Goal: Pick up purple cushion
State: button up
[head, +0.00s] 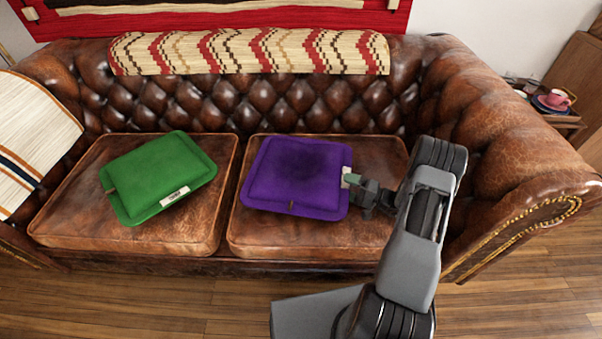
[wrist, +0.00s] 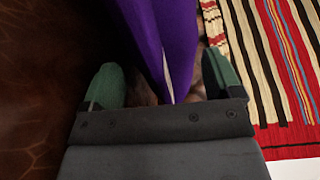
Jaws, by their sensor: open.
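The purple cushion (head: 292,177) lies on the right seat of the brown leather sofa. A pale tag shows at its right edge. My gripper (head: 352,182) is at that right edge, coming from the right side. In the wrist view my gripper (wrist: 163,80) is open, with a green fingertip on each side. The purple cushion (wrist: 168,35) reaches in between the fingertips, with a gap to either side. I cannot tell whether a finger touches it.
A green cushion (head: 158,178) lies on the left seat. The sofa's tufted backrest (head: 270,103) and right armrest (head: 497,165) border the seats. A patterned throw (head: 250,52) covers the backrest top. A side table with a pink cup (head: 558,98) stands far right.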

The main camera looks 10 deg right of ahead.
jog(key=shift+x, duration=0.9)
jog(key=shift+c, duration=0.5)
jog(key=c, duration=0.8)
